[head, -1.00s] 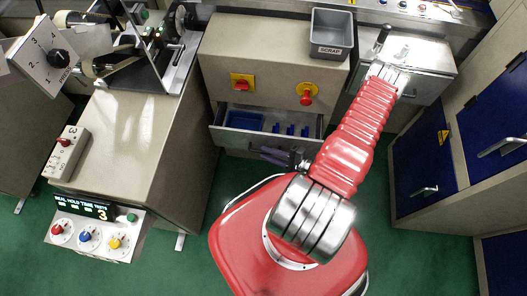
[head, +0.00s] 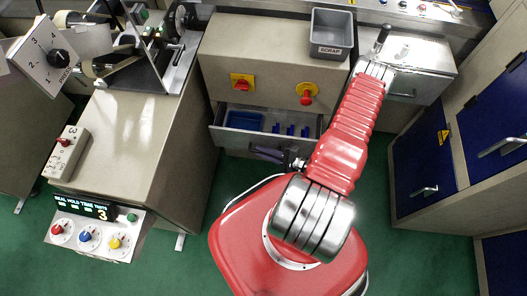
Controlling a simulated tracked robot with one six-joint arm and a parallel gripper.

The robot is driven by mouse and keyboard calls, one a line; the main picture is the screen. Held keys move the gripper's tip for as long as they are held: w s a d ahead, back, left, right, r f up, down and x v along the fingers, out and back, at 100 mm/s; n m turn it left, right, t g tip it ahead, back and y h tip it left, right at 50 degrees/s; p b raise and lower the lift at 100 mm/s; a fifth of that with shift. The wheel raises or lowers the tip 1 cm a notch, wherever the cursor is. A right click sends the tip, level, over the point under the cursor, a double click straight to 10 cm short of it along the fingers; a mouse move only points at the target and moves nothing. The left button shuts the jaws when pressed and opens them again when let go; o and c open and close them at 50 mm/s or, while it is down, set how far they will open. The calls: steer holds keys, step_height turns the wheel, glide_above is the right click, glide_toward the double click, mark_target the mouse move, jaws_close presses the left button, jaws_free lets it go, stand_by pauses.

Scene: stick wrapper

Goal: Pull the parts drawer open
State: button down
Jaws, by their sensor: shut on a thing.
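The parts drawer (head: 228,138) is in the beige cabinet at the centre of the head view. It stands partly open, with its inside visible from above. A blue bin (head: 244,119) and several small blue parts (head: 290,130) lie in it. My gripper (head: 258,151) is low at the drawer's front, its dark fingers pointing left. It is shut at the drawer front, apparently on the drawer handle. The handle itself is hidden by the fingers.
A yellow switch plate with a red knob (head: 242,84) and a red emergency button (head: 306,97) are on the cabinet above the drawer. A grey scrap bin (head: 331,34) sits on top. The wrapper bench (head: 150,130) stands left. Green floor (head: 200,195) is free before the drawer.

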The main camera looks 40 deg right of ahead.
stand_by(0.4)
steer(key=s+a, duration=0.3)
steer(key=s, duration=0.1)
steer(key=shift+s+a+f, duration=0.1)
steer(key=shift+a, duration=0.3)
steer(key=c, duration=2.1)
jaws_free()
steer(key=shift+r, duration=5)
